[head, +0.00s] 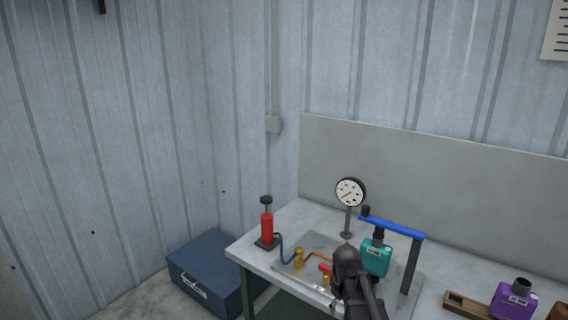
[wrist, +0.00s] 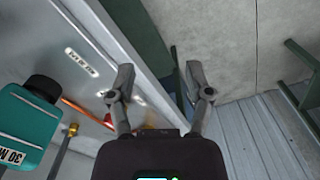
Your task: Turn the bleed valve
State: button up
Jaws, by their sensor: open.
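A small red handle (head: 325,268) with brass beneath it sits on the bench plate in the head view, just left of my arm; I take it for the bleed valve. In the wrist view a red part (wrist: 108,118) shows beside my left finger, partly hidden by it. A brass fitting (wrist: 72,130) stands nearer the teal muffler (wrist: 22,120), which is at the left edge. My gripper (wrist: 159,69) is open and empty, its fingers spread over the plate edge and the floor beyond. In the head view my wrist hides the fingertips.
The teal muffler (head: 376,258) stands under a blue clamp bar (head: 392,228), right of my wrist. A gauge (head: 350,192), red pump (head: 266,228) and brass fitting (head: 298,258) stand behind and left. A purple muffler (head: 513,302) is at right. A blue box (head: 205,272) is on the floor.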

jog(key=s+f+m+b, duration=0.4)
jog(key=s+f+m, duration=0.1)
jog(key=s, duration=0.3)
jog(key=shift+s+d+f+m, duration=0.2)
jog(key=shift+s+m, duration=0.1)
jog(key=shift+m, duration=0.2)
dwell(4.1)
